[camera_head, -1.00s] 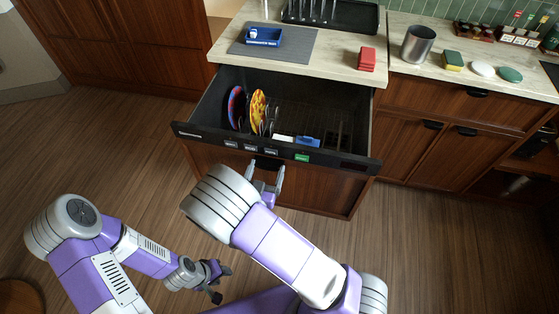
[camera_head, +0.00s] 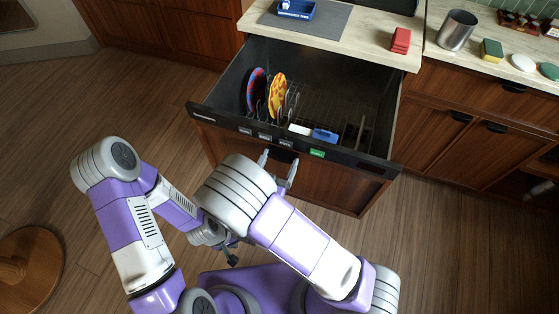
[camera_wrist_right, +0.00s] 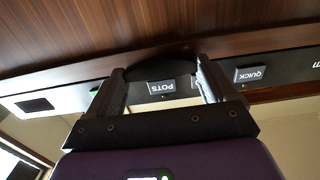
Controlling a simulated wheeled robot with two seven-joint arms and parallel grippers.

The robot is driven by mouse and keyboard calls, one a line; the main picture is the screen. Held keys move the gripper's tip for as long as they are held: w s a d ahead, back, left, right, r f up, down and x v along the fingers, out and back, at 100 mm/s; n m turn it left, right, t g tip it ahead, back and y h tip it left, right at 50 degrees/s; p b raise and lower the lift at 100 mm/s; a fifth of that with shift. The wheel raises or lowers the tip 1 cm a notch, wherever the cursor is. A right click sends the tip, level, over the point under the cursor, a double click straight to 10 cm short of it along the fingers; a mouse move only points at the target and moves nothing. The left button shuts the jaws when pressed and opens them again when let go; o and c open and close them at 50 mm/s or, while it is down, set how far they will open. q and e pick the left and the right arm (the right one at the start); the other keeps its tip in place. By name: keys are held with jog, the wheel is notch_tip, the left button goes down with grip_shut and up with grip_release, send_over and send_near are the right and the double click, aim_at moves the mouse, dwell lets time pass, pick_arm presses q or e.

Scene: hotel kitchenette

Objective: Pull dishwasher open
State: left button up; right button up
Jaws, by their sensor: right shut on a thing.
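The dishwasher (camera_head: 215,119) is a drawer with a dark front strip and a wood panel, pulled well out from under the counter. Inside stand a red-blue plate (camera_head: 257,88), a yellow plate (camera_head: 277,96) and a rack with blue and white items. My right gripper (camera_head: 277,168) is at the dark handle below the strip. In the right wrist view its fingers (camera_wrist_right: 164,85) lie either side of the handle (camera_wrist_right: 158,63), shut on it. My left gripper (camera_head: 231,254) hangs low, away from the dishwasher; its fingers are small and partly hidden.
The counter (camera_head: 360,38) behind holds a blue tray (camera_head: 296,10), red sponges (camera_head: 401,40), a metal cup (camera_head: 457,30) and a yellow-green sponge (camera_head: 491,49). A round wooden table (camera_head: 30,262) stands at the lower left. The floor left of the dishwasher is clear.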

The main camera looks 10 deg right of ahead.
jog(key=o, duration=1.3)
jog(key=v, duration=0.7)
jog(key=shift+s+a, duration=0.1)
jog(key=shift+s, duration=0.15)
jog(key=w+d+f+g+y+p, duration=0.1)
jog(key=d+f+g+y, duration=0.15)
jog(key=f, duration=0.25)
jog(key=w+d+f+n+g+y+p, duration=0.1)
jog(key=f+g+y, duration=0.15)
jog(key=f, duration=0.25)
jog(key=w+d+f+g+y+p, duration=0.1)
jog(key=f+g, duration=0.2)
jog(key=f, duration=0.1)
jog(key=s+d+f+g+y+p, duration=0.1)
jog(key=s+g+y, duration=0.1)
jog(key=s, duration=0.1)
jog(key=s+d+f+n+g+y, duration=0.1)
jog(key=s+g+y, duration=0.1)
jog(key=s+g, duration=0.1)
jog(key=s+d+f+n+g+y+p, duration=0.1)
jog(key=s+g+y, duration=0.1)
jog(key=s, duration=0.3)
jog(key=shift+d+y+p, duration=0.1)
jog(key=shift+y+p, duration=0.2)
